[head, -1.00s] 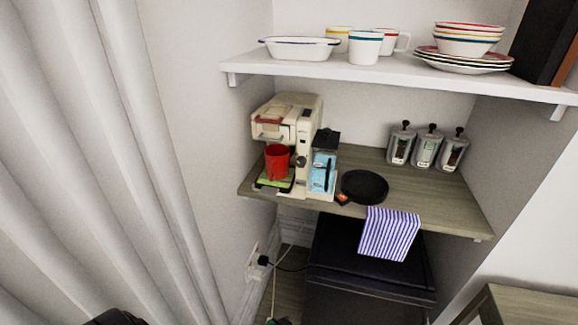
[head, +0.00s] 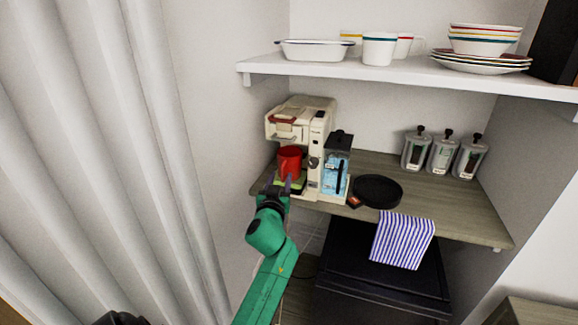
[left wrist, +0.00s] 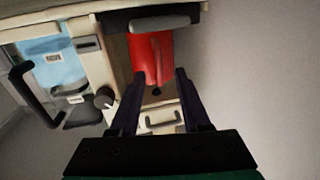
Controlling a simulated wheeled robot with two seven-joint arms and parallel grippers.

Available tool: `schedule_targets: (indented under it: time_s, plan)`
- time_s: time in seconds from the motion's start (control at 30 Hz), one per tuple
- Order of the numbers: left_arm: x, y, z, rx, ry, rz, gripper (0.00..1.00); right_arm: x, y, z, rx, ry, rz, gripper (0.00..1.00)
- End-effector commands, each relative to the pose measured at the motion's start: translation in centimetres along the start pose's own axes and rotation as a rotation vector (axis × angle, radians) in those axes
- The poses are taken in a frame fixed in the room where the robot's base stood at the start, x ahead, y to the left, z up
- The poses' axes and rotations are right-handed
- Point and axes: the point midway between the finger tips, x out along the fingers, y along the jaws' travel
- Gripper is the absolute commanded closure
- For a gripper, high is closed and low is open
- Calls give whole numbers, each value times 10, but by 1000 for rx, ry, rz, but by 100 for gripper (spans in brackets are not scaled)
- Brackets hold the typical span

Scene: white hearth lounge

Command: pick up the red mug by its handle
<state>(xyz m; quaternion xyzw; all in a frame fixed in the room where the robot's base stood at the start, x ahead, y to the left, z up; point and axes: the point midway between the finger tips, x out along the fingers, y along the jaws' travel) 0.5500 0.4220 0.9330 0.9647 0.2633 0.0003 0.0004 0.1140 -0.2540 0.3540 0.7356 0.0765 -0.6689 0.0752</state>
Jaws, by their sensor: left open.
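The red mug (head: 290,160) stands upright on the drip tray of the cream coffee machine (head: 302,115), under its spout. In the left wrist view, the mug (left wrist: 146,52) shows beyond the fingertips, with its handle (left wrist: 156,58) as a narrow upright ridge facing my gripper. My left gripper (head: 278,184) is open just in front of the mug, at the shelf's front edge. In the left wrist view, my left gripper (left wrist: 160,75) has its dark fingers spread to either side of the handle; I cannot tell whether they touch the mug. My right gripper is not in view.
The blue water tank (head: 336,172) stands right of the mug. A black round plate (head: 377,190), striped cloth (head: 402,240) and several canisters (head: 442,154) are farther right on the wooden shelf (head: 440,203). A white shelf (head: 400,77) with dishes hangs above. A wall is close on the left.

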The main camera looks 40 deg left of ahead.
Motion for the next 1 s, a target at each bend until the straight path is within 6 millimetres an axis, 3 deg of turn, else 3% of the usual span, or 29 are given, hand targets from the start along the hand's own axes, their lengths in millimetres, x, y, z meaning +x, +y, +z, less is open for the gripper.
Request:
schedule_targets:
  time_s: [0.17, 0.4, 0.5, 0.53, 1.0]
  plan:
    - [31, 0, -1, 1, 2, 0, 53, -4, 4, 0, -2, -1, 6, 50]
    - [35, 0, 0, 0, 0, 0, 53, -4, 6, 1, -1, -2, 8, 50]
    - [35, 0, 0, 0, 0, 0, 92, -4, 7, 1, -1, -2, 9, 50]
    - [35, 0, 0, 0, 0, 1, 100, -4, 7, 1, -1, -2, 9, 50]
    - [34, 0, 0, 0, -1, 1, 100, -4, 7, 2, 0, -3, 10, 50]
